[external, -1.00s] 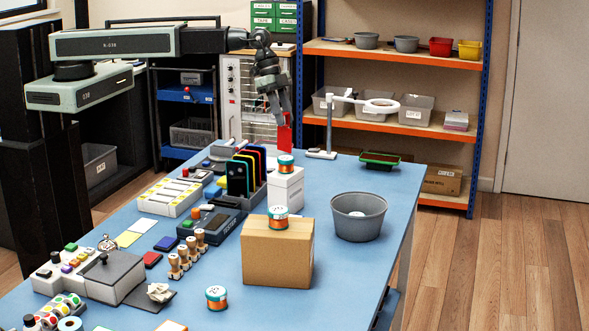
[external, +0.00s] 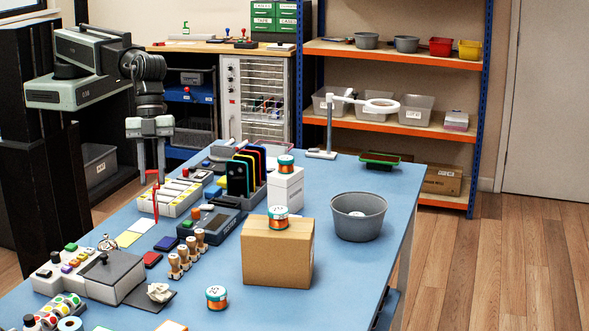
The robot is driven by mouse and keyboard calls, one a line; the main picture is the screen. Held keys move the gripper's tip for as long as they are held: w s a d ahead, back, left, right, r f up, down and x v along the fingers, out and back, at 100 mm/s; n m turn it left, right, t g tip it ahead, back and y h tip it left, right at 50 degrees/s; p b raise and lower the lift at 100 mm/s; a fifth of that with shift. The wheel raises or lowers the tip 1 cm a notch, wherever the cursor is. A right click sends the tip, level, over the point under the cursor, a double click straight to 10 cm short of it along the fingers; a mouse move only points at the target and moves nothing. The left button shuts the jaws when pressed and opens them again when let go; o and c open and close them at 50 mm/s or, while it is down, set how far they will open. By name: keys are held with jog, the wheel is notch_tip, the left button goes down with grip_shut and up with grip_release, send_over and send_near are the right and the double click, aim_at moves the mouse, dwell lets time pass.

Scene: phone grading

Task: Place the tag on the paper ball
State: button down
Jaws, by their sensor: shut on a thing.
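My gripper (external: 151,177) points down at the far left of the blue table. It is shut on a thin red tag (external: 153,199), which hangs upright below the fingers and shows nearly edge-on. The tag is in front of the white tray of small parts in this view. The crumpled white paper ball (external: 159,291) lies on a dark flat pad near the front left. My gripper and the tag are well behind it and apart from it.
A grey box (external: 117,278) and a row of wooden stamps (external: 187,256) flank the paper ball. A cardboard box (external: 277,258) with a copper-coloured spool on top stands to the right. A grey bucket (external: 358,217) is farther right. Bare table lies between box and bucket.

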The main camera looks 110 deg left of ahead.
jog(key=s+d+m, duration=0.1)
jog(key=s+d, duration=0.3)
jog(key=d, duration=0.2)
jog(key=w+d+f+b, duration=0.5)
jog(key=w+d, duration=0.5)
jog(key=w, duration=0.3)
jog(key=shift+f+b, duration=0.3)
jog(key=shift+f, duration=0.15)
jog(key=c, duration=1.1)
grip_release()
jog(key=shift+d, duration=0.1)
